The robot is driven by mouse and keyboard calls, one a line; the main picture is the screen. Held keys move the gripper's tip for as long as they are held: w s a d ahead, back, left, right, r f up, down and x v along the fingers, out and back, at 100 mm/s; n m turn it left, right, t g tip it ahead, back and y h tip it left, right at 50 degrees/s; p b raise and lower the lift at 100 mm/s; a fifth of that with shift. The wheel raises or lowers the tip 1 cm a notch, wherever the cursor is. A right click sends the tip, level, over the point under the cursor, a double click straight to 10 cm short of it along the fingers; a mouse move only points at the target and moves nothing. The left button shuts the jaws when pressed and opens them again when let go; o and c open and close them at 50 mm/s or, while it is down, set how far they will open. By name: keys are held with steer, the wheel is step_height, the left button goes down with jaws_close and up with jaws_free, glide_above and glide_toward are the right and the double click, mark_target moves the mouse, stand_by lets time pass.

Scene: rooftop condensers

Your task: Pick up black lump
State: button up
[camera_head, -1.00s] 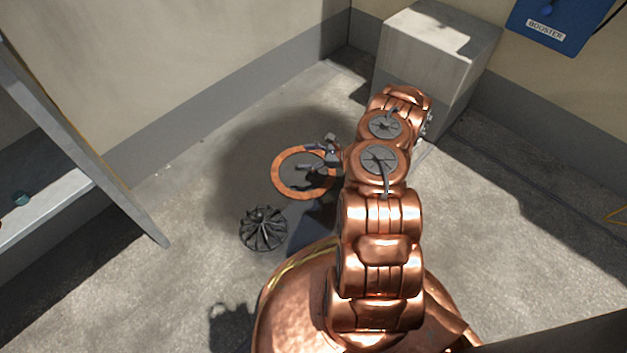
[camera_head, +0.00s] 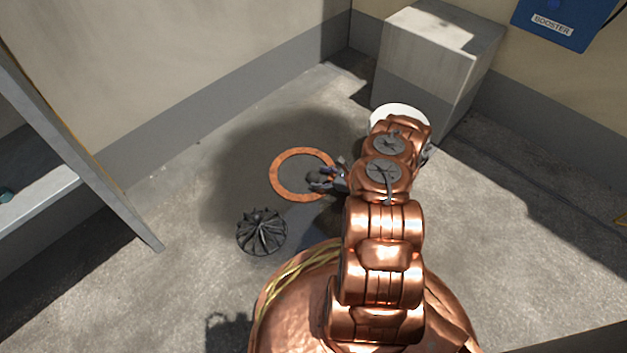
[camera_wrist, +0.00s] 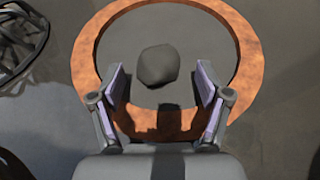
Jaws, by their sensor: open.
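The black lump (camera_wrist: 158,66) is a rounded dark grey stone-like piece. In the wrist view it lies on the floor inside a flat orange-brown ring (camera_wrist: 89,45), which also shows in the head view (camera_head: 283,188). My gripper (camera_wrist: 160,84) is open, with one finger to each side of the lump's near part and a gap on both sides. Nothing is between the pads in a grip. In the head view my gripper (camera_head: 322,179) is over the right part of the ring, and I cannot make out the lump clearly there.
A dark finned, wheel-like piece (camera_head: 262,232) lies left of my arm. A white round object (camera_head: 398,110) shows partly behind my arm, before a grey block (camera_head: 436,55). A metal panel (camera_head: 85,150) stands at left. Floor left of the ring is clear.

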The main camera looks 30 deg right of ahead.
mark_target(318, 177)
steer(key=shift+b+x, duration=0.55)
steer(key=shift+x, duration=0.6)
steer(key=shift+w+a+f, duration=0.15)
steer(key=shift+w+a, duration=0.15)
steer(key=shift+w, duration=0.05)
steer(key=shift+c, duration=0.2)
steer(key=c, duration=1)
steer(key=shift+c, duration=0.2)
